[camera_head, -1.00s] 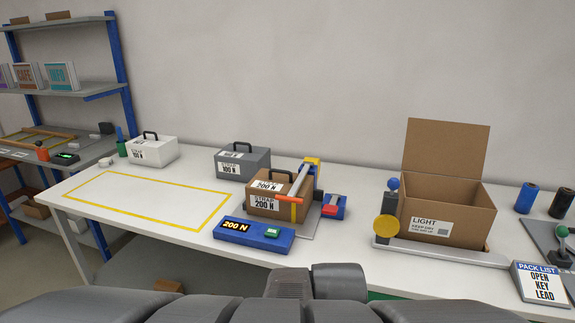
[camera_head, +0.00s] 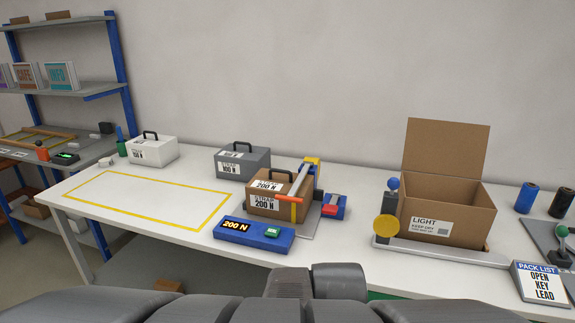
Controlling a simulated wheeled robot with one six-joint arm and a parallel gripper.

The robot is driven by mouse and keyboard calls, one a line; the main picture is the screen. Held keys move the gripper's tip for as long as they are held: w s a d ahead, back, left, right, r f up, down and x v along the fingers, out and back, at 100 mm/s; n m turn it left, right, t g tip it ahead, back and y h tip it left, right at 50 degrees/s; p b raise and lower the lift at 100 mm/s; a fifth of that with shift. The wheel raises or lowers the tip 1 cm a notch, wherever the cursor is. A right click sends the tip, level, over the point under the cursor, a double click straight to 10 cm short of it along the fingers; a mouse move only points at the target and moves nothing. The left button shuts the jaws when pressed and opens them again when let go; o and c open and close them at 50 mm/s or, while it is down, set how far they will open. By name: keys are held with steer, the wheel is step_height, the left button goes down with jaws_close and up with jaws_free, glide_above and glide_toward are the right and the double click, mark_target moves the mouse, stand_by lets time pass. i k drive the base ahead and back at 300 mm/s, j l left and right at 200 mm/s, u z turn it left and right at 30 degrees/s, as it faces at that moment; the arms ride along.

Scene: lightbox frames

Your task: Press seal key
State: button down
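No key labelled "seal" can be read. A blue box (camera_head: 254,235) with a lit "200 N" display stands at the front middle of the table and bears a small green key (camera_head: 272,232). A small blue block with a red part (camera_head: 331,208) stands right of the brown "200 N" case (camera_head: 274,207). That case sits on a grey plate under a frame with a yellow head (camera_head: 312,162) and an orange bar. My dark grey arm links cross the bottom edge. My gripper is not in view.
An open carton marked "LIGHT" (camera_head: 436,228) stands right, beside a blue-knobbed post and yellow disc (camera_head: 386,229). A pack list sign (camera_head: 542,285) reads "OPEN KEY LEAD". White (camera_head: 152,151) and grey (camera_head: 241,163) cases stand behind. The yellow-outlined area (camera_head: 147,201) is clear.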

mark_target(271, 232)
steer(key=i+l+u, duration=0.1)
steer(key=l+u, duration=0.15)
steer(key=u, duration=0.15)
steer(key=l+u, duration=0.25)
steer(key=u, duration=0.15)
steer(key=l+u, duration=0.35)
steer(key=i+j, duration=0.05)
